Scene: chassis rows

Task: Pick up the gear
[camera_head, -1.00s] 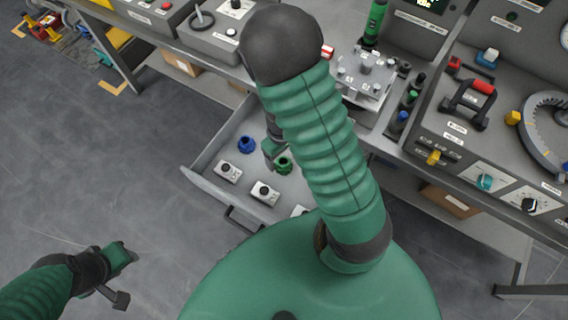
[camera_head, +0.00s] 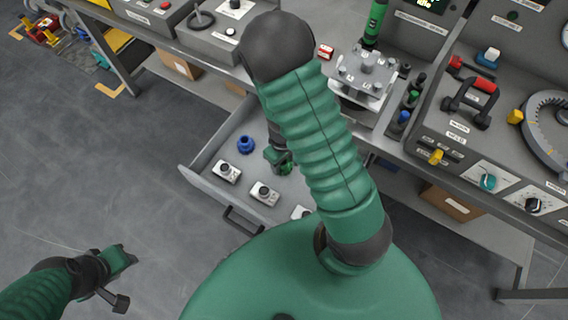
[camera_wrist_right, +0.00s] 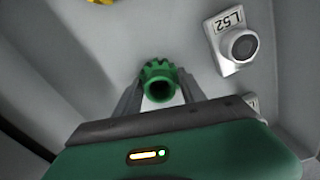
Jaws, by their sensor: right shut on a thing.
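A green gear (camera_wrist_right: 158,82) is between the two fingers of my right gripper (camera_head: 279,158), which is shut on it inside the open drawer (camera_head: 203,190). The wrist view shows the gear's toothed end and dark bore, with a finger on each side. In the head view the gear is mostly hidden by the gripper. A blue gear (camera_head: 245,144) stands in the drawer to the left of the gripper. A yellow piece (camera_wrist_right: 101,2) shows at the top edge of the wrist view, mostly cut off. My left gripper (camera_head: 121,277) is open and empty over the floor at lower left.
White-and-black modules (camera_head: 264,193) sit along the drawer's front; one labelled L52 (camera_wrist_right: 238,43) is close to the right gripper. The workbench above holds a metal fixture (camera_head: 366,75) and control panels. My right arm covers part of the drawer.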

